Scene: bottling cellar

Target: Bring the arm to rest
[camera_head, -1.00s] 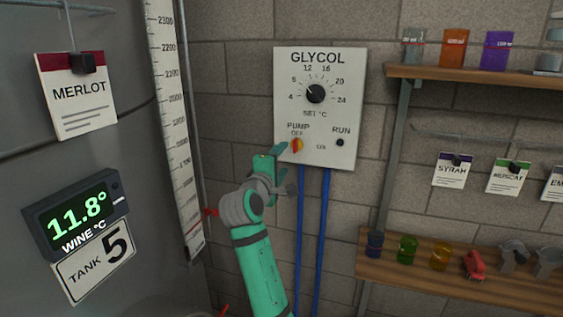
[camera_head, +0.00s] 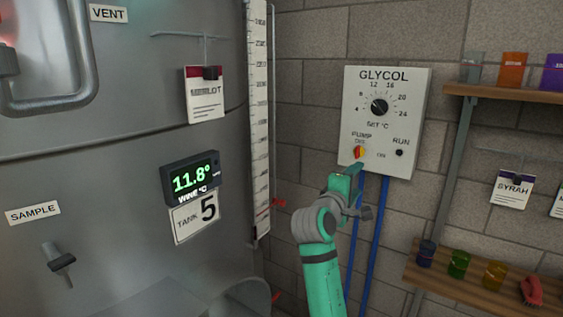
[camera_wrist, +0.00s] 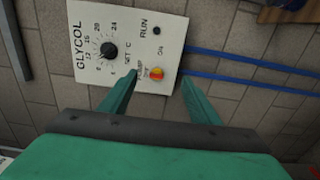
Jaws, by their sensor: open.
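My gripper (camera_head: 348,177) is at the end of my green arm, just below and in front of the glycol panel (camera_head: 412,131). In the wrist view my gripper (camera_wrist: 158,85) has its two green fingers spread apart with nothing between them. The red and yellow pump switch (camera_wrist: 156,74) shows just beyond the gap between the fingertips. In the head view the pump switch (camera_head: 359,152) is just above the gripper, and I see no clear contact. The black set dial (camera_head: 380,107) sits higher on the panel, and the run lamp (camera_head: 399,153) is dark.
A steel tank (camera_head: 110,150) fills the left, with a display (camera_head: 190,180) reading 11.8°. Blue pipes (camera_head: 377,230) run down below the panel. Shelves with coloured beakers, the lower shelf (camera_head: 450,290) among them, stand at the right. Bare block wall surrounds the panel.

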